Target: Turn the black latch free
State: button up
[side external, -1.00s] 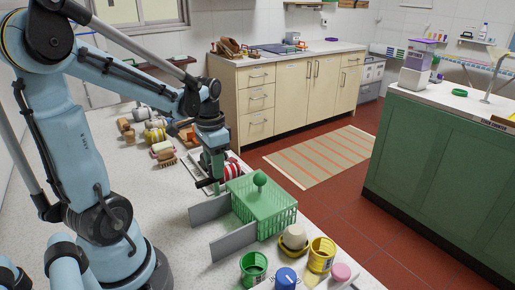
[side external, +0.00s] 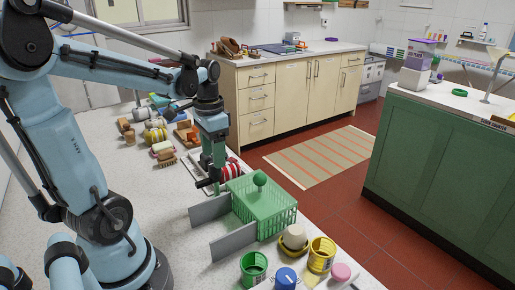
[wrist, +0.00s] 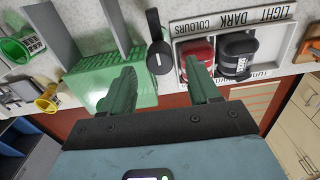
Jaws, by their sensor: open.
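The black latch (wrist: 158,42) shows in the wrist view as a dark arm with a rounded end, between the green basket (wrist: 112,78) and the white tray (wrist: 290,40). In the side view the latch (side external: 206,183) is a small dark bar at the basket's left corner. My gripper (wrist: 161,68) is open, with one green finger on either side of the latch's rounded end in the picture. Whether a finger touches the latch cannot be told. In the side view my gripper (side external: 213,172) points down beside the basket, its tips partly hidden.
The tray holds a red bundle (wrist: 197,58) and a black bundle (wrist: 236,55). Two grey panels (side external: 232,242) stand left of the basket. Several cups, including a yellow one (side external: 321,254), stand in front. Brushes and rolls lie behind my gripper.

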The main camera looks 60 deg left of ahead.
notch_tip(320, 180, up, 8)
jog(key=shift+r, duration=0.15)
dwell(0.3)
jog(key=shift+d, duration=0.1)
jog(key=d+f+t, duration=0.2)
jog(key=d, duration=0.3)
jog(key=w+d+f+t, duration=0.1)
jog(key=d+f+t, duration=0.1)
jog(key=d, duration=0.3)
jog(key=w+d+f+t, duration=0.1)
jog(key=d+f+t, duration=0.2)
jog(key=d, duration=0.2)
jog(key=shift+w+d, duration=0.1)
jog(key=shift+w, duration=0.15)
